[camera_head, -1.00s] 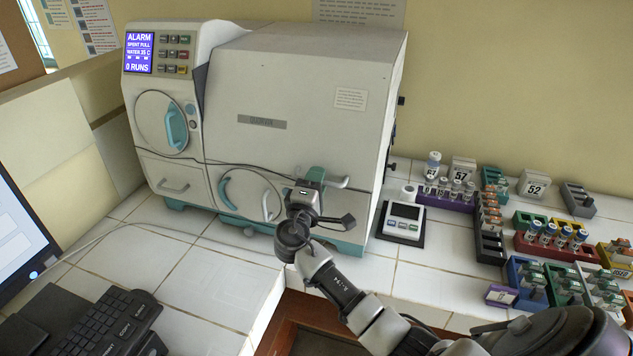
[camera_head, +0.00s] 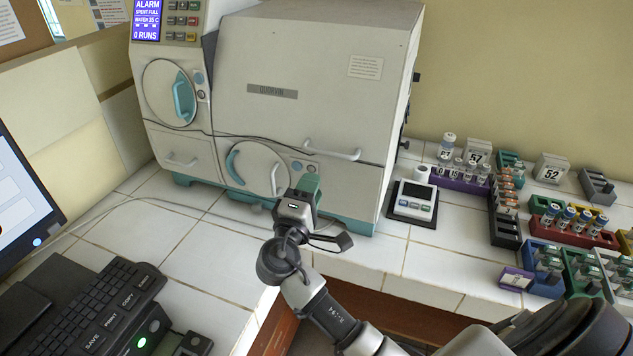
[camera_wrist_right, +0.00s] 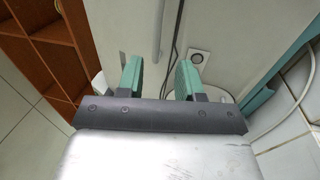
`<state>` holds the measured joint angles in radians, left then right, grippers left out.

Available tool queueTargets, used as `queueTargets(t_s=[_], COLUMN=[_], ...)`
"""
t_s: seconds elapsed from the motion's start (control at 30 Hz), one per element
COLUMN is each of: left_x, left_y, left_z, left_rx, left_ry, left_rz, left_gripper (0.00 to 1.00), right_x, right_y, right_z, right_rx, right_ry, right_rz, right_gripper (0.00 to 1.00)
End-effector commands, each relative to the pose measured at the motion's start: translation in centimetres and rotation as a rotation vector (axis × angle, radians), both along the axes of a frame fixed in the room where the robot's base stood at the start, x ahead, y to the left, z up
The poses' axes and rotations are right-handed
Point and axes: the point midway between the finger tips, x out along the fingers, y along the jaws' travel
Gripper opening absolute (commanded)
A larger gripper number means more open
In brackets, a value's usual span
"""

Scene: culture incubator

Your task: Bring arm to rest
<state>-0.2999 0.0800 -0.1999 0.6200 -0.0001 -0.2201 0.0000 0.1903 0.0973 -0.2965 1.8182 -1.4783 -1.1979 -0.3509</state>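My right arm comes in from the lower right in the head view. Its gripper (camera_head: 309,184) has green fingers and is in front of the lower front of the white incubator (camera_head: 310,95), below the bar handle (camera_head: 332,152) and apart from it in the picture. In the right wrist view the two green fingers (camera_wrist_right: 156,78) stand apart with nothing between them. My left gripper is in neither view.
A keyboard (camera_head: 92,305) and a monitor (camera_head: 22,200) are at the left. A small scale (camera_head: 414,200) stands right of the incubator. Several racks of vials, including a purple rack (camera_head: 462,184), fill the right counter. Bare tiles (camera_head: 190,275) lie before the incubator.

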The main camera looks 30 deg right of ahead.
Motion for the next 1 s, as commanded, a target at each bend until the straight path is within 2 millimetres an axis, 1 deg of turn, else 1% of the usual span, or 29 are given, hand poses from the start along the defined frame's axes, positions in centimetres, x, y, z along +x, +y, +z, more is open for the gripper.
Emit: queueTargets(t_s=[0.53,0.57,0.63,0.67,0.77,0.8,0.87,0.9,0.97,1.0], left_x=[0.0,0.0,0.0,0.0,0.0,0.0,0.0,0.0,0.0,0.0], left_y=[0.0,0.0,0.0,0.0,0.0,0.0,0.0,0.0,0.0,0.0], left_z=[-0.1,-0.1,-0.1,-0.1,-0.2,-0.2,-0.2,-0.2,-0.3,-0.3], left_rx=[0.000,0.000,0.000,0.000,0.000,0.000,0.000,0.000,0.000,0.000], left_ry=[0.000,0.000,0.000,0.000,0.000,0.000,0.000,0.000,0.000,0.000], left_rz=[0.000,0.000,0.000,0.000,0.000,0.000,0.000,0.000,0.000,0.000], left_gripper=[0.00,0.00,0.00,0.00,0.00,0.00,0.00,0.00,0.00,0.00], right_x=[-0.1,-0.1,0.3,0.5,1.3,1.5,1.4,1.1,0.3,-0.6], right_y=[0.2,0.2,0.3,0.3,0.6,0.8,1.2,1.4,1.8,2.0], right_z=[-0.1,-0.3,-1.5,-2.5,-7.5,-10.2,-14.8,-17.9,-22.4,-25.4], right_rx=[0.001,0.002,0.014,0.023,0.080,0.116,0.181,0.231,0.311,0.367], right_ry=[0.002,0.007,0.032,0.052,0.154,0.205,0.288,0.342,0.417,0.464], right_rz=[0.002,0.004,0.021,0.034,0.099,0.131,0.181,0.210,0.249,0.269], right_gripper=[0.36,0.36,0.36,0.36,0.36,0.36,0.36,0.36,0.36,0.36])
